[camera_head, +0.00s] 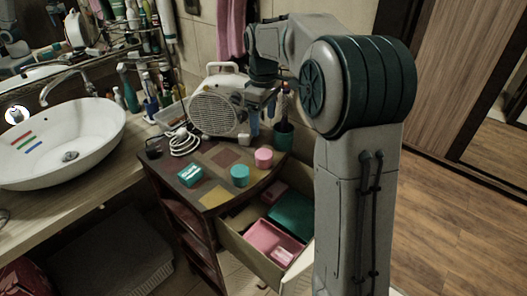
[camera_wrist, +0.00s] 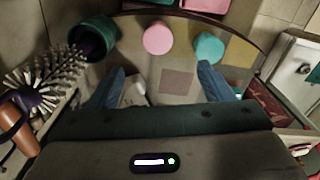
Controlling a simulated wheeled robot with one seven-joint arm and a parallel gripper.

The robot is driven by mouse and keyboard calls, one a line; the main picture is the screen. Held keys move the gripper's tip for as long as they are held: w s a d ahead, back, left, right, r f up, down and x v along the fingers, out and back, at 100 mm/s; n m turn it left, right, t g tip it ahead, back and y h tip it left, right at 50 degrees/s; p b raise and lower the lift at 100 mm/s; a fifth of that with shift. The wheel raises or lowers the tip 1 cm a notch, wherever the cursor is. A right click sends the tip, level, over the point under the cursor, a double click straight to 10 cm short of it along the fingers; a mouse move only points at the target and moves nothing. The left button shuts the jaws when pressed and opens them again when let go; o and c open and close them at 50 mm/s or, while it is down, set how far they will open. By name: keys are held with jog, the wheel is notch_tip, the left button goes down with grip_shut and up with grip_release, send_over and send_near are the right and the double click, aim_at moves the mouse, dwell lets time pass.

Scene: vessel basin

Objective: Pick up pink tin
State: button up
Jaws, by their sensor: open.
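The pink tin (camera_head: 263,158) is a small round tin standing on the dark cabinet top (camera_head: 215,196). A teal tin (camera_head: 240,176) stands close to its left. In the wrist view the pink tin (camera_wrist: 158,39) is beyond my fingertips, roughly centred between them, with the teal tin (camera_wrist: 209,47) to its right. My gripper (camera_wrist: 161,68) is open, its two blue fingers apart with nothing held between them. In the head view my gripper is above the back of the cabinet top, partly hidden by my arm.
A dark green cup (camera_head: 284,135) stands right of the pink tin; a bristled brush (camera_wrist: 45,80) shows beside the cup in the wrist view. A fan heater (camera_head: 215,105) is behind. A teal box (camera_head: 190,175) lies left. The drawer (camera_head: 245,252) below is open.

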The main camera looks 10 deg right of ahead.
send_over(264, 154)
notch_tip(264, 154, down, 8)
jog(key=shift+f, duration=0.15)
jog(key=shift+f+p, duration=0.9)
jog(key=shift+f, duration=1.8)
jog(key=shift+w, duration=0.1)
jog(key=c, duration=1.1)
